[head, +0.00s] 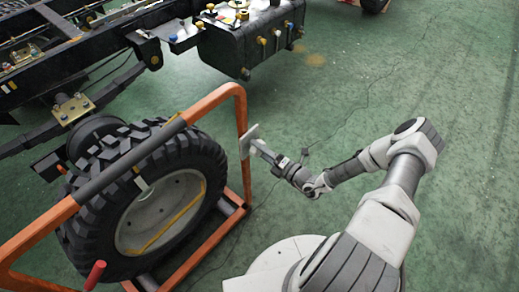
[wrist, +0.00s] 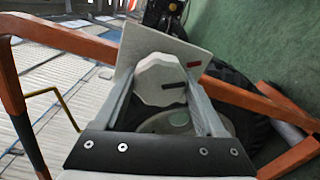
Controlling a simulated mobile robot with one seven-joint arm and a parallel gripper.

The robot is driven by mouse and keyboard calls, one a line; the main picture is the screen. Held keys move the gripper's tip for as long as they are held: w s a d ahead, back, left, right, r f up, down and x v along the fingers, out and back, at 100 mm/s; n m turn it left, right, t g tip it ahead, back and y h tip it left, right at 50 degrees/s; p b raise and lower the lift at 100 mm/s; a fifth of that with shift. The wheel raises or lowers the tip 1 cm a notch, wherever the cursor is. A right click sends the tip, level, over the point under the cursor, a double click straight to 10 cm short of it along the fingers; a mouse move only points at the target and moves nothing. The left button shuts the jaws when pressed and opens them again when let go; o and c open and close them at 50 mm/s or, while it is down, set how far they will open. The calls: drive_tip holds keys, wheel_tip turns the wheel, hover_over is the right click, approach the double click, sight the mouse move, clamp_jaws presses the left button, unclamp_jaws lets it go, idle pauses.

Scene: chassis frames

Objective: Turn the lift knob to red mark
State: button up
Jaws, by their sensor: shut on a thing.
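The lift knob (wrist: 152,76) is a pale, many-sided knob on a flat whitish plate (wrist: 150,38). The knob's face carries a short black mark (wrist: 174,86) pointing right. A short red mark (wrist: 194,64) is on the plate, right of and above the black one. The two marks run nearly parallel, but I cannot tell whether they line up. My gripper (wrist: 160,88) is shut on the knob, one finger at each side. In the head view my gripper (head: 257,147) reaches the plate (head: 248,140) at the orange frame; the knob cannot be made out there.
The orange tubular frame (head: 243,120) stands around a large black tyre (head: 85,215). A truck chassis with a black tank (head: 245,45) is behind. Green floor (head: 420,80) is clear to the right.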

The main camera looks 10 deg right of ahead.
drive_tip(key=o, duration=1.3)
drive_tip(key=p+v, duration=0.2)
drive_tip(key=v, duration=1.5)
drive_tip(key=shift+s+d, duration=0.15)
drive_tip(key=shift+s, duration=0.05)
